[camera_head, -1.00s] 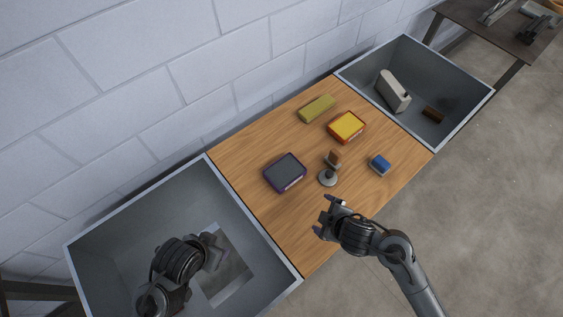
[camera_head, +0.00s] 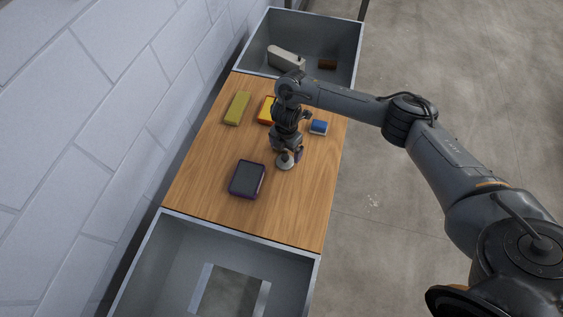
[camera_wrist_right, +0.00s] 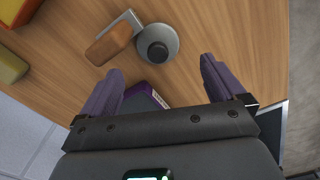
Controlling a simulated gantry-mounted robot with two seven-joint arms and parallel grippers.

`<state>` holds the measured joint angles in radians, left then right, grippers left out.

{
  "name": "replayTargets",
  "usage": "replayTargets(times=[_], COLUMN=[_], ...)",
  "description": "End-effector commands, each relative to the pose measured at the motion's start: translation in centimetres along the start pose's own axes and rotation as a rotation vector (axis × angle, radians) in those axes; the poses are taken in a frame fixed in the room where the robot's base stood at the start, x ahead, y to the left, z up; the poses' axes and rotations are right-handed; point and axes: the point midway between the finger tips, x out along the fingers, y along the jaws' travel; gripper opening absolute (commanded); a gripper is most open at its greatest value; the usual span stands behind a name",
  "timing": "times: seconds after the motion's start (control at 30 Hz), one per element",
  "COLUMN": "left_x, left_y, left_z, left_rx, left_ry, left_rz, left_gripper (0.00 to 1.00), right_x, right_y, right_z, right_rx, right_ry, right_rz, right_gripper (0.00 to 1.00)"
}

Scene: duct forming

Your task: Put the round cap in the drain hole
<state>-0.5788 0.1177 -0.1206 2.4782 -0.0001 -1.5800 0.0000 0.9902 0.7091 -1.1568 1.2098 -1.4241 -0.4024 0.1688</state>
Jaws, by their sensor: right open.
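The round cap (camera_head: 285,163) is a grey disc with a dark knob, lying on the wooden table. It also shows in the right wrist view (camera_wrist_right: 157,44), just beyond the fingertips. My right gripper (camera_head: 287,153) is over it, pointing down; the right wrist view shows the gripper (camera_wrist_right: 161,65) open and empty, apart from the cap. I cannot make out a round drain hole. The near grey bin (camera_head: 290,255) has a rectangular pale-edged patch or opening in its floor. My left gripper is out of view.
A brown block with a pale bracket (camera_wrist_right: 110,44) lies beside the cap. A purple-edged dark box (camera_head: 247,179), olive block (camera_head: 237,108), yellow-red box (camera_head: 266,110) and blue item (camera_head: 319,127) lie around. The far bin (camera_head: 345,60) holds a pale bottle-like object (camera_head: 286,59).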

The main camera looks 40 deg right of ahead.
Motion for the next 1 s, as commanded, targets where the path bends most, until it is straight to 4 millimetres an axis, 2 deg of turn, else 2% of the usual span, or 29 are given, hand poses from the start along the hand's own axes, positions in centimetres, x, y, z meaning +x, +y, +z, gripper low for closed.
replayTargets(times=[0.37, 0.7, 1.0], left_x=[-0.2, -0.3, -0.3], left_y=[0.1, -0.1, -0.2], left_z=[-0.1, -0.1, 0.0], left_rx=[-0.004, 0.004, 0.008], left_ry=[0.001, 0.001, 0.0], left_rz=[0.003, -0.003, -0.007], left_gripper=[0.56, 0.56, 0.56], right_x=[2.5, 6.5, 6.8], right_y=[0.1, 0.2, 0.2], right_z=[0.0, 0.2, 0.2], right_rx=[0.0, 0.0, -0.001], right_ry=[-0.001, -0.001, -0.001], right_rz=[0.001, 0.003, 0.004], right_gripper=[0.96, 0.96, 0.96])
